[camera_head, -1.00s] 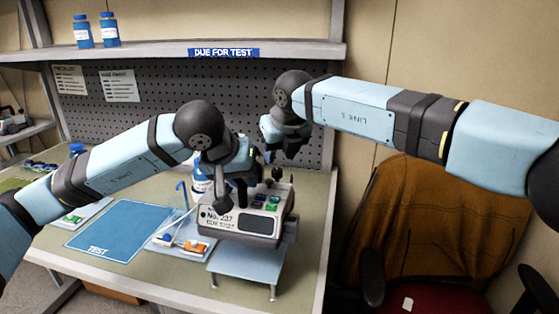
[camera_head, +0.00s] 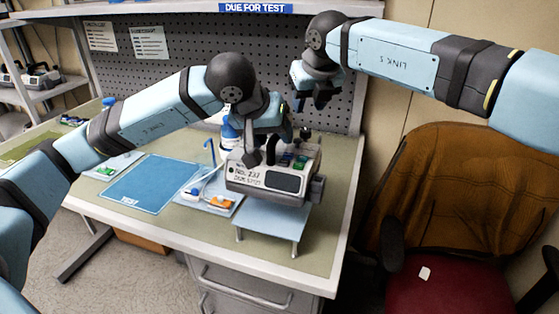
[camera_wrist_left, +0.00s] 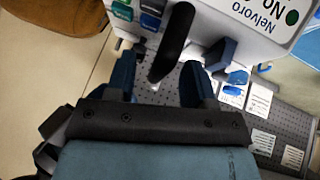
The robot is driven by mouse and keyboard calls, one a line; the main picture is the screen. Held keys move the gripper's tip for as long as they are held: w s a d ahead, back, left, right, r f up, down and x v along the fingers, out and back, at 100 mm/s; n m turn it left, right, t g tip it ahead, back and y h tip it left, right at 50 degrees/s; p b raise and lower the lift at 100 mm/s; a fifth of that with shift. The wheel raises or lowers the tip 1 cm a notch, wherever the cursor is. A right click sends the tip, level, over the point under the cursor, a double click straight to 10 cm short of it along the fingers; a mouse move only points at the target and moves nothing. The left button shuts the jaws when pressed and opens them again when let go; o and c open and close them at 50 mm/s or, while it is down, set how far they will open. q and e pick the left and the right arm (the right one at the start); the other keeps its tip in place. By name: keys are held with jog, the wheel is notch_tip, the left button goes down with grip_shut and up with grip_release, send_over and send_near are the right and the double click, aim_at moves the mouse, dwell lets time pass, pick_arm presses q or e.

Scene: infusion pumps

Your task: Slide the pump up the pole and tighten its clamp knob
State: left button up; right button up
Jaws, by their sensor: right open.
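The pump (camera_head: 247,178) is a light grey box with a dark screen and green keys on top. It rests over a small pale blue stand (camera_head: 270,222). It also shows at the top of the left wrist view (camera_wrist_left: 240,12). My left gripper (camera_head: 260,155) is low over the pump's top left. My right gripper (camera_head: 313,98) is open and empty, above the pump. A small dark knob (camera_head: 305,132) stands behind the pump. I cannot make out the pole.
A blue mat (camera_head: 150,185) marked TEST and a tray (camera_head: 220,205) with small coloured parts lie left of the pump. A blue-capped bottle (camera_head: 229,128) stands behind my left gripper. A pegboard (camera_head: 180,60) backs the bench. A chair (camera_head: 440,200) stands to the right.

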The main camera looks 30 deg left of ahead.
pick_arm(q)
jog(key=v, duration=1.4)
